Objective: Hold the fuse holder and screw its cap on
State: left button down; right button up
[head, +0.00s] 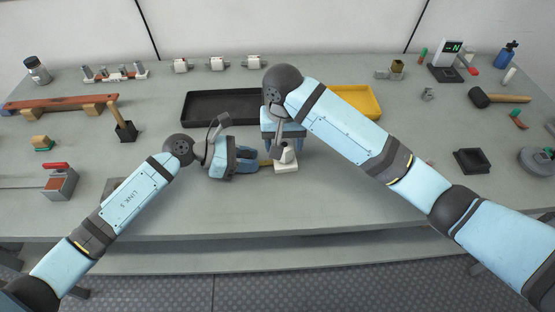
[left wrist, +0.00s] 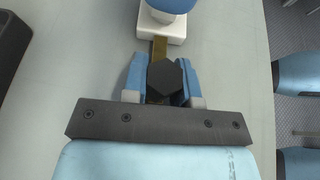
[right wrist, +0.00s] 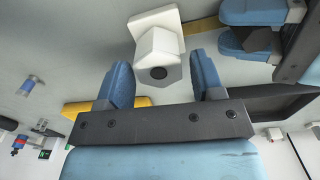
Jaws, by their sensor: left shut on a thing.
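The fuse holder has a white base (head: 286,166) on the bench, with a brass strip (left wrist: 159,47) running to a black hexagonal grip (left wrist: 163,78). My left gripper (head: 252,160) is shut on that black grip, from the left of the base. A white hexagonal piece (right wrist: 158,68) with a dark round centre stands on the base; I cannot tell whether it is the cap or the body. My right gripper (head: 284,147) points down over it, with the fingers apart on either side. In the right wrist view there is a visible gap at the fingers.
A black tray (head: 195,108) and a yellow tray (head: 362,99) lie behind the grippers. A small black tray (head: 472,161) is at right. The bench's front edge is close.

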jog(key=shift+r, duration=3.55)
pick_arm(q)
jog(key=c, duration=0.8)
grip_release()
jog(key=shift+a, duration=0.1)
jog(key=shift+v, duration=4.45)
pick_arm(e)
jog(key=shift+f, duration=0.1)
pick_arm(q)
jog(key=shift+r, duration=0.15)
